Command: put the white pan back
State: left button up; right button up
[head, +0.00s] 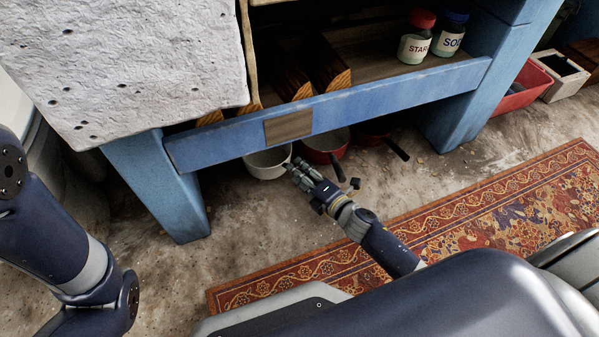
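The white pan (267,162) is on the floor under the blue bench, at its front edge and to the left of two red pans. My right gripper (298,168) reaches in from the lower right, with its fingertips at the pan's right side. They overlap the pan's edge in the picture. The pan's handle is hidden or too small to make out, so I cannot tell whether the fingers are closed on it. My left arm shows at the left edge, but its gripper is out of view.
The blue bench's front rail (380,106) passes low above the pans. Two red pans (325,145) (371,137) have dark handles pointing outward. Jars (416,47) stand on the shelf. A patterned rug (480,212) covers the floor at right. Bare floor lies in front of the bench.

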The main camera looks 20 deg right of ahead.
jog(key=shift+s+r+p, duration=0.3)
jog(key=shift+p, duration=0.05)
jog(key=p+v, duration=0.3)
jog(key=v, duration=0.8)
jog(key=shift+s+d, duration=0.15)
jog(key=shift+s, duration=0.15)
